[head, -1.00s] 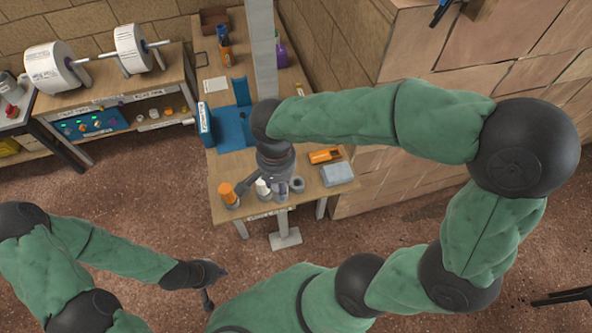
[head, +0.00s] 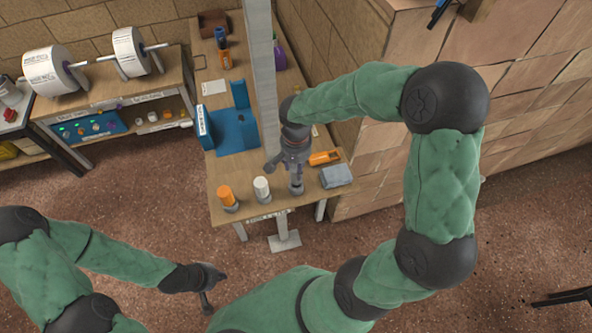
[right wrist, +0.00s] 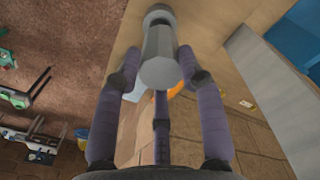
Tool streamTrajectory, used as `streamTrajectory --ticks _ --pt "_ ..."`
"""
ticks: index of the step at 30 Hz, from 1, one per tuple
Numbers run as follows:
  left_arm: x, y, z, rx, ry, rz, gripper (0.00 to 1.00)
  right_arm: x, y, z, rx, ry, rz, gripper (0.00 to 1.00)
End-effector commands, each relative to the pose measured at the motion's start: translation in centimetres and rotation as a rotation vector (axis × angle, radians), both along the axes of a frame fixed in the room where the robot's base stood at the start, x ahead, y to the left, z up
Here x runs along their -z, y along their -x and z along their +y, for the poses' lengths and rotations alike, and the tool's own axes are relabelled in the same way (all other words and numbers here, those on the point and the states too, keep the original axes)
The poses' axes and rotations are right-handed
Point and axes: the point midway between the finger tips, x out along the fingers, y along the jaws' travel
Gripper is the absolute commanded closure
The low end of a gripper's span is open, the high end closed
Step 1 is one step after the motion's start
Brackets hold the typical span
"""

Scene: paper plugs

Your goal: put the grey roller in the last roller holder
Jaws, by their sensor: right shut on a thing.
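The grey roller (right wrist: 158,52) is a plain cylinder between the fingers of my right gripper (right wrist: 158,62) in the right wrist view. In the head view my right gripper (head: 295,166) is shut on the grey roller (head: 296,180), which stands about upright over the last roller holder (head: 296,191) at the table's front edge. A ring shows at the roller's far end in the wrist view; I cannot tell whether the roller is seated in it. My left gripper (head: 207,290) hangs low over the floor, apart from the table; its fingers are too small to read.
An orange roller (head: 225,194) and a white roller (head: 262,187) stand in holders to the left. An orange tool (head: 325,157) and a grey block (head: 336,176) lie to the right. A blue stand (head: 235,133) and a grey post (head: 261,75) rise behind.

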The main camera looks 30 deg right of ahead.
Motion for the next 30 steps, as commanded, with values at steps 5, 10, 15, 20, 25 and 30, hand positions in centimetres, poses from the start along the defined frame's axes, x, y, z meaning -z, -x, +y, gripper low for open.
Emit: streamTrajectory --ticks 5,10,15,20,25,30 --pt "0.3 0.0 0.0 0.0 0.0 0.0 1.0 2.5 0.1 0.1 0.0 -0.001 0.004 1.0" --pt "0.2 0.0 0.0 0.0 0.0 0.0 1.0 2.5 0.1 0.1 -0.001 -0.001 0.001 1.0" --pt "0.5 0.0 0.0 0.0 0.0 0.0 1.0 2.8 0.1 0.1 -0.001 -0.001 0.001 1.0" --pt "0.6 0.0 0.0 0.0 0.0 0.0 1.0 2.9 0.1 0.1 -0.001 -0.001 0.002 0.38" --pt "0.6 0.0 0.0 0.0 0.0 0.0 1.0 2.9 0.1 0.1 -0.001 -0.001 0.002 0.37" --pt "0.5 0.0 0.0 0.0 0.0 0.0 1.0 2.8 0.1 0.1 -0.001 -0.001 0.002 0.37"
